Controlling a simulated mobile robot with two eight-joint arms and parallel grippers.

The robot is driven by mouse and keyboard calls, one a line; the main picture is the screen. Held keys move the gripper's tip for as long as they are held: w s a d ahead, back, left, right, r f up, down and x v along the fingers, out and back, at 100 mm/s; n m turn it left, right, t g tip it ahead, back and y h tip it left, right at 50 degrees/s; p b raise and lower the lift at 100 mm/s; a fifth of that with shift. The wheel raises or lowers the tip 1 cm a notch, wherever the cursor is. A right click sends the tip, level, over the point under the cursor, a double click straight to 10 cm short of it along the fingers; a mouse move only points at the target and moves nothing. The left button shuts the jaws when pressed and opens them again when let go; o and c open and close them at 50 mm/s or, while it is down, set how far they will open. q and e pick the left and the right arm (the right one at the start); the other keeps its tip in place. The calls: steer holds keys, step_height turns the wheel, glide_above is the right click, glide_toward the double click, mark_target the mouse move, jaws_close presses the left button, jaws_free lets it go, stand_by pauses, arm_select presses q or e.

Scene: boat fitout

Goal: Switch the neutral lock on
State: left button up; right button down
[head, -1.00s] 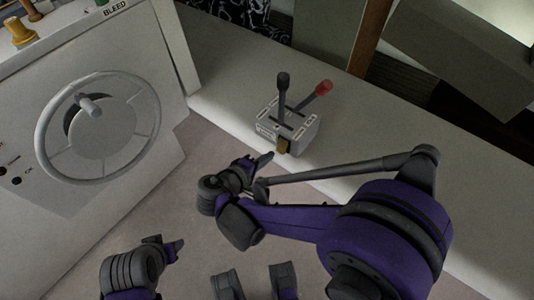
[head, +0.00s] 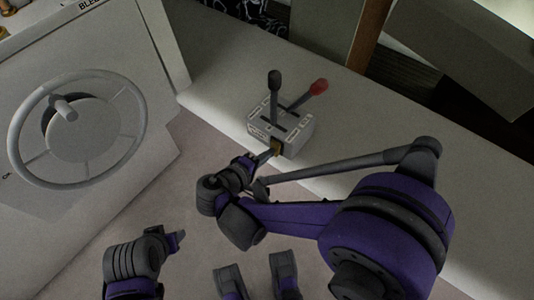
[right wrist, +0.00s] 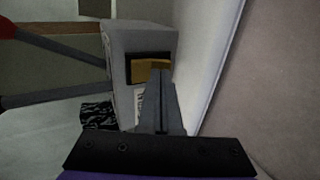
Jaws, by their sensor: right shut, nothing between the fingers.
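The grey control box (head: 281,130) has an amber rocker switch (head: 277,147) low on its front face, which I take for the neutral lock. In the right wrist view the amber switch (right wrist: 150,71) sits in a dark recess of the box (right wrist: 135,41). My right gripper (head: 268,155) is shut and empty, its tips at the switch. In the right wrist view the fingertips (right wrist: 161,66) overlap the switch's lower edge; I cannot tell whether they press it. My left gripper (head: 178,240) is low at the left, away from the box; its jaw state is unclear.
A black-knobbed lever (head: 273,92) and a red-knobbed lever (head: 309,94) rise from the box top. The box stands on a pale ledge (head: 380,130). A white console with a steering wheel (head: 80,130) is at the left. The floor between is clear.

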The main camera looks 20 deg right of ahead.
steer(key=shift+w+d+f+t+h+b, duration=0.2)
steer(key=shift+f+t+h+b, duration=0.1)
steer(key=shift+h+b, duration=0.15)
steer(key=shift+r+p, duration=0.55)
steer(key=shift+r, duration=0.45)
